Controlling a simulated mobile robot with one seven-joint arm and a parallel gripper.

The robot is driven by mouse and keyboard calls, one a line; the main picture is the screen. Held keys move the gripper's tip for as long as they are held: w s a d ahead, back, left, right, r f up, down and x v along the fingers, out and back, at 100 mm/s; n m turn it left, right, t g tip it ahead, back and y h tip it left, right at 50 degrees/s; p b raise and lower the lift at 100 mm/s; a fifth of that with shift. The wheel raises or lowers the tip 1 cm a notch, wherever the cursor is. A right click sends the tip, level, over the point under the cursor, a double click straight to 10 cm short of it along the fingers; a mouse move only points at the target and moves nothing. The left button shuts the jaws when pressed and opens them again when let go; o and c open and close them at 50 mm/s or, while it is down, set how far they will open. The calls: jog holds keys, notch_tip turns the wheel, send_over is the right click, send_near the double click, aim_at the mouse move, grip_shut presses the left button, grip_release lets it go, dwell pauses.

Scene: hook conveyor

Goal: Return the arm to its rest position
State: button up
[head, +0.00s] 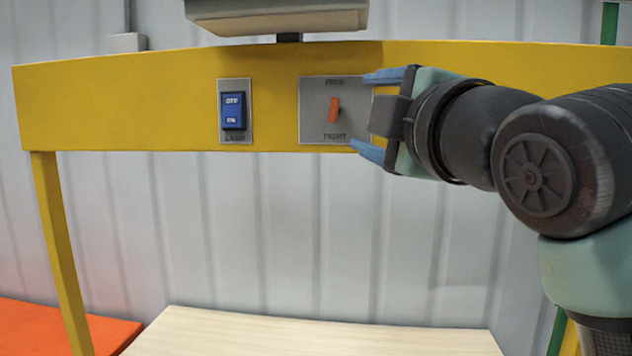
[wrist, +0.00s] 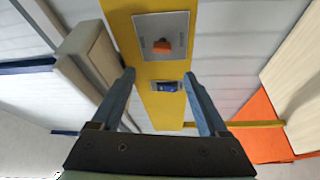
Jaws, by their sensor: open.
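My gripper (head: 368,112) is open and empty in the head view. Its blue fingers point left, in front of the right edge of the grey switch plate. An orange switch handle (head: 334,109) on that plate stands between printed labels above and below, upright with a slight tilt. In the wrist view the open fingers (wrist: 160,83) frame the yellow beam. The orange handle (wrist: 162,46) lies beyond the fingertips there, and the fingers look apart from it.
A blue lamp rocker switch (head: 234,111) sits left on the yellow beam (head: 120,100). A grey box (head: 280,15) is above the beam. Below are a pale wooden top (head: 310,335) and an orange surface (head: 60,325). The space between beam and wooden top is clear.

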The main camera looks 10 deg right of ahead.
jog(key=s+a+r+m+t+y, duration=0.2)
jog(key=s+a+m+t, duration=0.4)
jog(key=a, duration=0.4)
jog(key=s+a+m+t+h, duration=0.2)
jog(key=s+m+h, duration=0.2)
jog(key=s+m, duration=0.5)
jog(key=shift+s+f+m+t, duration=0.15)
jog(key=shift+f+m+t, duration=0.2)
jog(key=shift+m, duration=0.85)
